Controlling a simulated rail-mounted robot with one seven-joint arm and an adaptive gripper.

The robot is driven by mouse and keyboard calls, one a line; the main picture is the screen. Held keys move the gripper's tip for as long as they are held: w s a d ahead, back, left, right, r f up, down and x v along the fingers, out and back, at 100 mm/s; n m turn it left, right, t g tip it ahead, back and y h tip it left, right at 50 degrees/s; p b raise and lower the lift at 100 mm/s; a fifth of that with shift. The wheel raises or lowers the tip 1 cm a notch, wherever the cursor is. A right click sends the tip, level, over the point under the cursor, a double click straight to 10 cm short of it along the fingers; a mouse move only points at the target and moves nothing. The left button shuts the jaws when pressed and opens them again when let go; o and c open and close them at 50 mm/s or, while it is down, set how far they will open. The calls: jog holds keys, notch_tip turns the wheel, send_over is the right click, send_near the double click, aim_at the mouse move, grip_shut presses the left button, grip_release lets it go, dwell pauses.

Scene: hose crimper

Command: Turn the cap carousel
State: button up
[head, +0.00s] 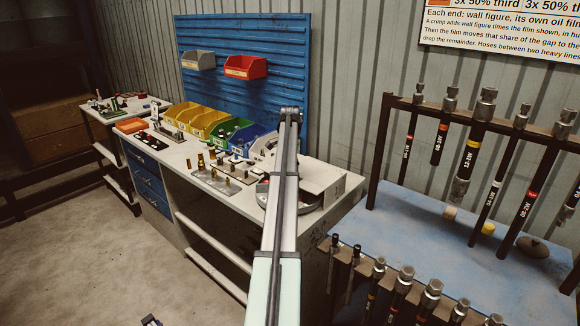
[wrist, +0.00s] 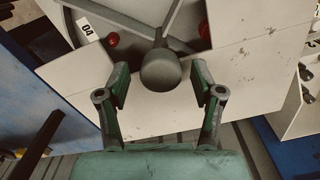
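The cap carousel (head: 310,207) sits at the right end of the workbench in the head view, largely hidden behind my arm. In the wrist view, its grey spokes (wrist: 179,43) meet near a dark rounded knob (wrist: 160,71). Red round pieces and a white "04" tag (wrist: 88,29) show near the spokes. My gripper (wrist: 160,80) is open, with its green fingers spread on either side of the knob. Gaps show between each finger and the knob, so nothing is held. My gripper is hidden in the head view.
Yellow bins (head: 207,122) and a blue bin (head: 247,139) line the back of the bench. A plate with brass fittings (head: 216,179) lies left of the carousel. A rack of hanging hoses (head: 478,140) stands to the right. Pale panels (wrist: 260,70) flank the carousel in the wrist view.

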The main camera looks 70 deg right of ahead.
notch_tip(320, 180, up, 12)
dwell(0.6)
dwell(0.4)
